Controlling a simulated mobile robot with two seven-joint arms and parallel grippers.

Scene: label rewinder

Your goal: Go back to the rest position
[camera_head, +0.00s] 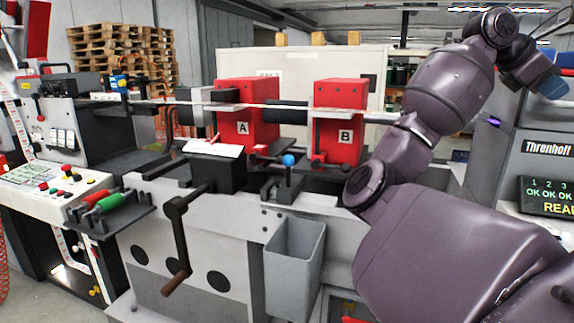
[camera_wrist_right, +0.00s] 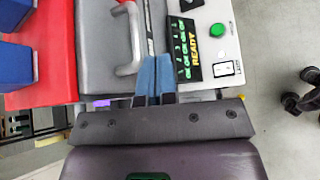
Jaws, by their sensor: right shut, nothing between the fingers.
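My right arm rises from the lower right of the head view and bends over at the top right. My right gripper (camera_head: 548,84) is there, with blue fingertips, away from the red units. In the right wrist view my right gripper (camera_wrist_right: 153,78) has its two blue fingers together with nothing between them. Its fingertips appear over a grey panel near a metal handle (camera_wrist_right: 131,40); I cannot tell the gap. My left gripper is not in view.
Red units A (camera_head: 247,116) and B (camera_head: 338,118) stand on the machine behind a hand crank (camera_head: 178,240) and a grey bin (camera_head: 294,268). A READY display (camera_wrist_right: 184,48) and green button (camera_wrist_right: 217,30) are close to the right gripper.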

